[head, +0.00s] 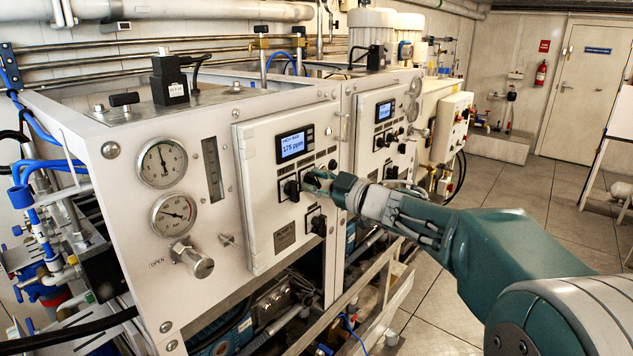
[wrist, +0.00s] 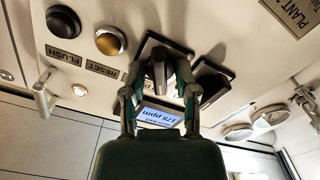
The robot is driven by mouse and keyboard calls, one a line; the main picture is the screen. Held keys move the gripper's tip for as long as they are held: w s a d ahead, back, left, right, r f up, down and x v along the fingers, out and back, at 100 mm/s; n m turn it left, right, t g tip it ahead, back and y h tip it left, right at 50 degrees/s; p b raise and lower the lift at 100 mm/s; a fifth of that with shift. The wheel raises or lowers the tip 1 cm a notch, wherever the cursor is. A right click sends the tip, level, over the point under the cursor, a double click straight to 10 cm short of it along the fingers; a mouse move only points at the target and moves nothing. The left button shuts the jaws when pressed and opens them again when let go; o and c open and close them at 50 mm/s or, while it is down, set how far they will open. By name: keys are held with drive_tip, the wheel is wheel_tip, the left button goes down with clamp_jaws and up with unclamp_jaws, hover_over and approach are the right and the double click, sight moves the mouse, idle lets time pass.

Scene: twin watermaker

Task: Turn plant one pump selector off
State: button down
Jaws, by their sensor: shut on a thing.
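The plant one panel (head: 262,215) is a white door with a lit display (head: 295,144) reading 175 ppm. My gripper (head: 314,181) is at the panel just below and right of the display. In the wrist view my gripper (wrist: 160,90) has its fingers shut around a black selector knob (wrist: 157,74) on a square dark plate. The fingers cover part of the knob, and I cannot read its label. A second black selector (wrist: 212,82) is beside it, also seen left of my gripper in the head view (head: 291,189). Another black knob (head: 318,224) sits lower.
A black button (wrist: 63,21) labelled FLUSH and an amber button (wrist: 110,42) labelled RESET are near the held knob. Two gauges (head: 167,190) and a metal valve knob (head: 196,260) are left of the panel. A second panel (head: 384,135) stands behind. Floor at right is clear.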

drive_tip(key=shift+f+n, duration=0.1)
drive_tip(key=shift+n, duration=2.8)
drive_tip(key=shift+s, duration=0.1)
drive_tip(key=c, duration=0.7)
unclamp_jaws()
drive_tip(key=shift+a, duration=0.1)
drive_tip(key=v, duration=1.2)
drive_tip(key=shift+f, duration=0.1)
